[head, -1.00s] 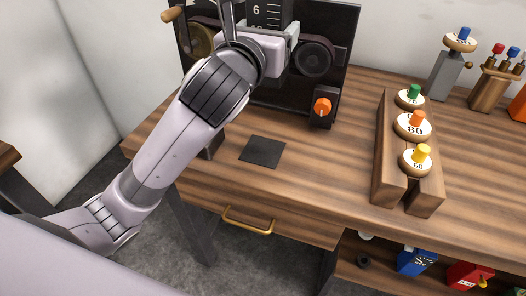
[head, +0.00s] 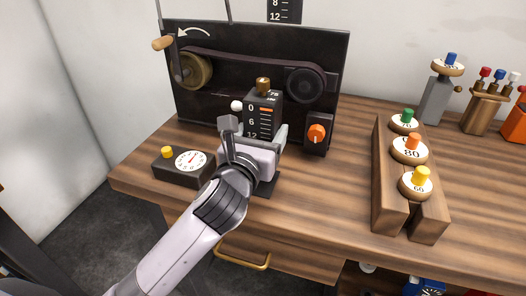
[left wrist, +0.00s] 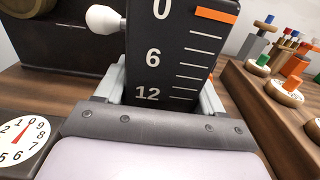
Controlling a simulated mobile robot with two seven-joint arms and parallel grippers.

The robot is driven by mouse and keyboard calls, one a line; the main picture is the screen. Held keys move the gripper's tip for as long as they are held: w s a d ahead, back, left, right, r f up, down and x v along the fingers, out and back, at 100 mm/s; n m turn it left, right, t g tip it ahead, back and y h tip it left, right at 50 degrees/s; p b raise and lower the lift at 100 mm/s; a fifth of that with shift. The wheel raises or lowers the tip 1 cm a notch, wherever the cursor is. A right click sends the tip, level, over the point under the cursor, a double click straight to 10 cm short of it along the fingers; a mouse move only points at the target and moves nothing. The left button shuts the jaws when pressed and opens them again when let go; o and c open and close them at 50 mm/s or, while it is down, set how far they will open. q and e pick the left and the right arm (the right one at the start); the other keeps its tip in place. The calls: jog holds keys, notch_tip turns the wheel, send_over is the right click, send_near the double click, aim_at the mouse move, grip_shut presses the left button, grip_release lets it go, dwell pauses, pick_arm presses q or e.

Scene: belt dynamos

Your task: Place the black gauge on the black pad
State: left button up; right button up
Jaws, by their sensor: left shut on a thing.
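The black gauge (head: 265,117) is an upright block with a white scale, an orange bar, a white side knob and a brown top. My left gripper (head: 256,140) is shut on its lower part, with a finger at either side. In the left wrist view the gauge (left wrist: 172,55) stands upright between the fingers. The black pad (head: 267,188) lies on the bench beneath my gripper; only a dark edge shows. The gauge is over or just behind the pad, and its bottom is hidden, so contact cannot be told. My right gripper is not in view.
A belt machine (head: 240,65) with an orange knob (head: 317,133) stands behind. A black box with a white dial (head: 190,160) sits left of the gripper. A wooden rack (head: 390,190) with several round weights stands right. Bench between rack and gripper is clear.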

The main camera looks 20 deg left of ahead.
pick_arm(q)
jog(key=shift+f+b, duration=0.5)
jog(key=shift+f, duration=1.4)
jog(key=shift+f, duration=0.1)
jog(key=o, duration=1.5)
jog(key=shift+f, duration=0.15)
jog(key=shift+s, duration=0.1)
jog(key=s, duration=1.1)
jog(key=shift+s+a, duration=0.2)
jog(key=shift+s, duration=0.2)
